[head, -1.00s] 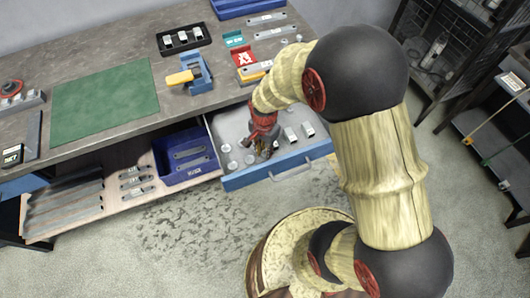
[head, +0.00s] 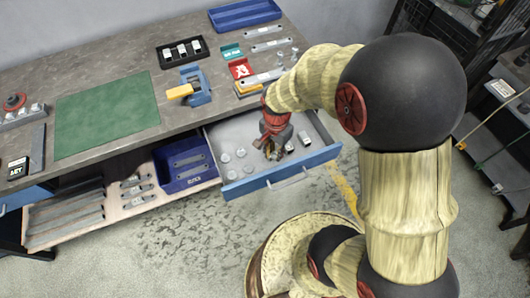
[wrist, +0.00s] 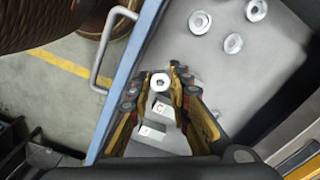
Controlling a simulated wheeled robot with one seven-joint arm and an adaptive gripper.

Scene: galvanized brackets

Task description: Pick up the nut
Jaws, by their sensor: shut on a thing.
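The nut (wrist: 159,82) is a small round silver piece with a dark centre. In the wrist view it sits between the fingertips of my gripper (wrist: 158,84), which is shut on it. In the head view my gripper (head: 272,152) is over the open drawer (head: 262,184), and the nut cannot be made out there. Two pale blocks (wrist: 160,109) show between and below the fingers in the wrist view. How high the nut is above the drawer floor I cannot tell.
Several similar round pieces (head: 232,175) lie in the drawer's left part, also seen in the wrist view (wrist: 233,43). Pale metal blocks (head: 304,138) lie to the right of my gripper. The drawer's blue front and handle (head: 288,181) face me. A blue bin (head: 186,162) stands on the shelf at left.

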